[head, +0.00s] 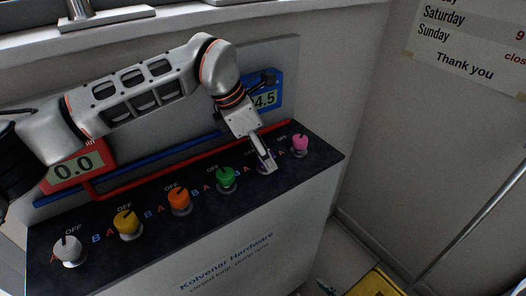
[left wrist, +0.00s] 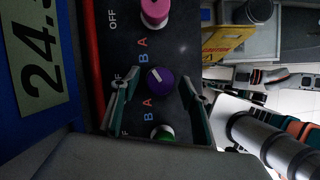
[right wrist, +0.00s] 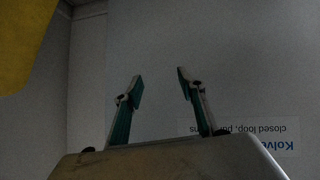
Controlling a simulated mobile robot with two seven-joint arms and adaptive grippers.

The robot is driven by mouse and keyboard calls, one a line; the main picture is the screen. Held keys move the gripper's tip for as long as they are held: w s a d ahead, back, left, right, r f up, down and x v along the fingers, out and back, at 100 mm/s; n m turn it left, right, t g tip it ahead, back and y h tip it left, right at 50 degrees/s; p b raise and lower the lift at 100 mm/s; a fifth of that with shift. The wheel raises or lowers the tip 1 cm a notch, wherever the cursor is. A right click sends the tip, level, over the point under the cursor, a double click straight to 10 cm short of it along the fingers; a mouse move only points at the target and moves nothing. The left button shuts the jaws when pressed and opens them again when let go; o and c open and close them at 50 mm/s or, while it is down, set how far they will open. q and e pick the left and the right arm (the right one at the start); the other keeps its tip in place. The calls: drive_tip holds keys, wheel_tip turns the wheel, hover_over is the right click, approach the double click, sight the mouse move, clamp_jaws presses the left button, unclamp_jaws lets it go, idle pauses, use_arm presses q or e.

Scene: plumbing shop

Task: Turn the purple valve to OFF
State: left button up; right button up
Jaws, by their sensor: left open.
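The purple valve (left wrist: 160,80) is a round knob with a white pointer mark on the dark panel top. In the left wrist view the mark lies roughly sideways, and I cannot tell exactly which label it meets. Its OFF label is partly hidden by a finger. My left gripper (left wrist: 158,98) is open, with a finger on either side of the knob; contact is unclear. In the head view my left gripper (head: 266,164) covers most of the valve. My right gripper (right wrist: 160,82) is open and empty, facing the panel's front.
The pink valve (head: 300,144) and green valve (head: 226,178) stand on either side. Orange (head: 180,200), yellow (head: 127,223) and white (head: 68,249) valves continue left. Behind are a red display (head: 72,168), a blue display (head: 265,96) and pipes. A yellow object (head: 375,283) is on the floor.

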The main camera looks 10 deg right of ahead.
use_arm(q)
drive_tip(key=c, duration=1.1)
use_arm(e)
drive_tip(key=shift+s+a, duration=0.1)
drive_tip(key=shift+s, duration=0.1)
drive_tip(key=shift+s, duration=0.1)
